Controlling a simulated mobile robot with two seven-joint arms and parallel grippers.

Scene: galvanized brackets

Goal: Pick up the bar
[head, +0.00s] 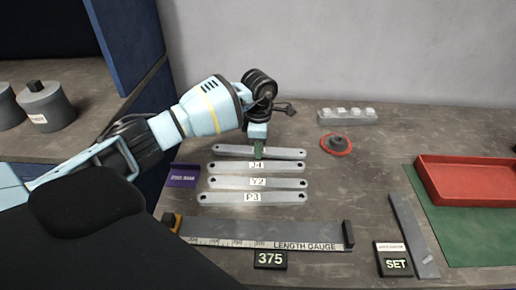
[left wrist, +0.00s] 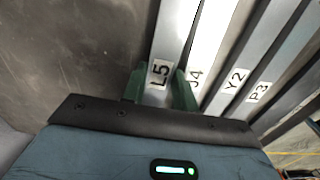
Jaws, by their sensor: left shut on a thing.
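Several flat grey metal bars with bolt holes lie side by side on the table in the head view. They are labelled J4 (head: 285,167), Y2 (head: 285,183) and P3 (head: 285,198), with the L5 bar (head: 288,153) farthest back. My left gripper (head: 259,152) comes down on the middle of the L5 bar. In the left wrist view its green fingers (left wrist: 160,90) stand on both sides of the L5 bar (left wrist: 177,30), shut on it around its label. I cannot tell whether the bar is off the table. My right gripper is out of view.
A length gauge (head: 210,231) with a 375 sign (head: 270,259) lies in front of the bars. A red tray (head: 466,202) on a green mat (head: 470,235) is at right.

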